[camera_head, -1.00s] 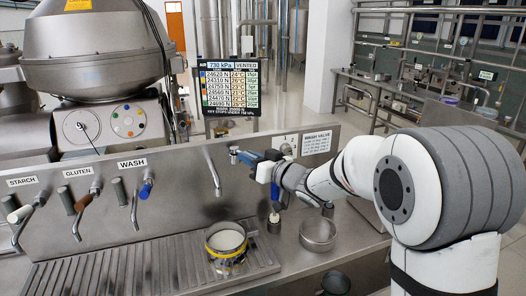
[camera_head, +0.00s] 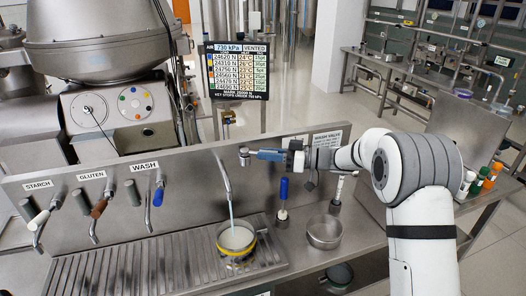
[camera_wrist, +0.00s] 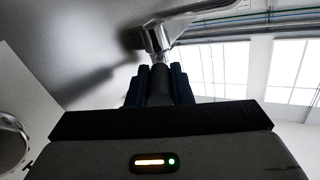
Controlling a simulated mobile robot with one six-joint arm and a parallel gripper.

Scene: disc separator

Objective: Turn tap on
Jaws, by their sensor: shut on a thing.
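In the wrist view the blue fingers of my gripper (camera_wrist: 160,88) stand on both sides of the dark tap handle (camera_wrist: 160,80), below the chrome valve body (camera_wrist: 155,38). A curved steel spout (camera_head: 223,178) hangs from the panel to the left. A pale stream (camera_head: 230,207) runs from it into a yellow-banded round container (camera_head: 253,246) on the drain grate.
A blue-handled brush (camera_head: 283,197) stands right of the container, near a steel bowl (camera_head: 325,231). Labelled levers for starch, gluten and wash line the panel at left. Several coloured bottles (camera_head: 480,178) stand at right. The left drain grate (camera_head: 150,270) is clear.

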